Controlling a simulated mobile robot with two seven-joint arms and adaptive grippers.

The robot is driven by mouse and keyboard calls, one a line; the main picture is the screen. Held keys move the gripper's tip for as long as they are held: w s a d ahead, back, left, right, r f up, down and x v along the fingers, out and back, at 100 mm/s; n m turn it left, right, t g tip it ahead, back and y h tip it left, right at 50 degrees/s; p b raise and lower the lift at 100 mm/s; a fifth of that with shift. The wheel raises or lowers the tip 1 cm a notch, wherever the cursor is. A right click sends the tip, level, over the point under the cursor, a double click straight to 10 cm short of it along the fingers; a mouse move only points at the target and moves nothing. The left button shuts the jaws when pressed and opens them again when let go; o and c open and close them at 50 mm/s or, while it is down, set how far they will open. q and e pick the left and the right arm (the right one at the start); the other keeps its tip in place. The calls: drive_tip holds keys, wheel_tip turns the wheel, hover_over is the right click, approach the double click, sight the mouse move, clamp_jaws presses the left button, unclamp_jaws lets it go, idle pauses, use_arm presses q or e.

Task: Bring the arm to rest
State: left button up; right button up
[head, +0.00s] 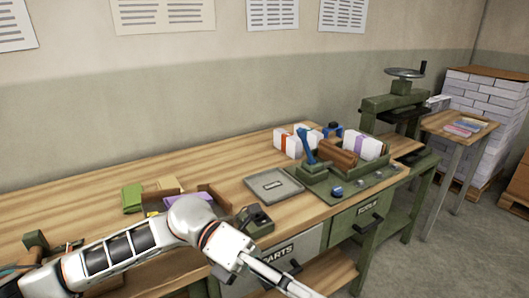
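One of my arms, the left (187,218), comes in from the left over the front of the workbench (60,208). It bends at a white joint, and its thinner far part runs down and right past the bench's front edge to the bottom of the picture. No fingertips of the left gripper can be made out; the arm leaves the frame there. My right arm and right gripper do not show. The arm hides part of the bench and of a brown tray (217,198) behind it.
A grey flat plate (273,185) and a green tool board (345,184) with a blue-handled tool (306,145) lie on the bench. White paper bundles (361,146) stand behind. A green press (394,103) stands right. Drawers (350,222) are below. Bare wood lies at the back left.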

use_arm(q)
drive_tip(key=w+r+n+t+h, duration=0.2)
drive_tip(key=w+n+t+h, duration=0.65)
drive_tip(key=n+t, duration=0.5)
drive_tip(key=w+a+f+n+t+y, duration=0.3)
drive_tip(key=a+f+n+t+y, duration=0.25)
drive_tip(key=n, duration=0.45)
drive_tip(key=w+a+f+n+t+y, duration=0.35)
drive_tip(key=f+n+t, duration=0.25)
drive_tip(key=f+n, duration=0.25)
drive_tip(key=s+a+f+n+g+y, duration=0.1)
drive_tip(key=s+a+f+n+y, duration=0.2)
drive_tip(key=f, duration=0.6)
drive_tip(key=s+a+f+n+g+y, duration=0.2)
drive_tip(key=s+a+f+n+y, duration=0.2)
drive_tip(key=s+a+f, duration=0.3)
drive_tip(key=s+a+f+n+g+y, duration=0.2)
drive_tip(key=s+a+f+n, duration=0.3)
drive_tip(key=f, duration=0.7)
drive_tip(key=shift+a+y, duration=0.85)
drive_tip(key=shift+a, duration=0.4)
